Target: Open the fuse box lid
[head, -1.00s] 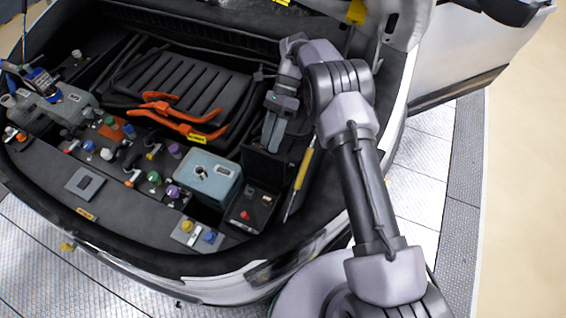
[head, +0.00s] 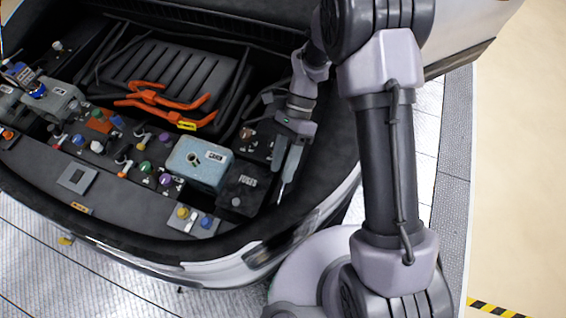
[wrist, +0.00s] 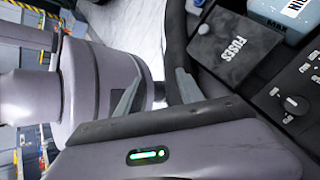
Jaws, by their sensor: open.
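The fuse box (head: 240,190) is a black box at the front right of the engine bay. Its lid lies flat and looks shut, with the word FUSES facing up. A small knob or catch is at its near edge. The lid also shows at the upper right of the wrist view (wrist: 237,47), with the catch (wrist: 203,29) near its far left edge. My gripper (head: 286,178) is to the right of the fuse box, pointing down, apart from the lid. In the wrist view my gripper (wrist: 156,92) has its fingers spread, with nothing between them.
A pale blue tank (head: 200,163) with a filler opening stands left of the fuse box. A dark panel with knobs (wrist: 292,103) lies behind the box. Orange cables (head: 160,105) cross the engine cover. The bay's rim (head: 275,222) runs close in front.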

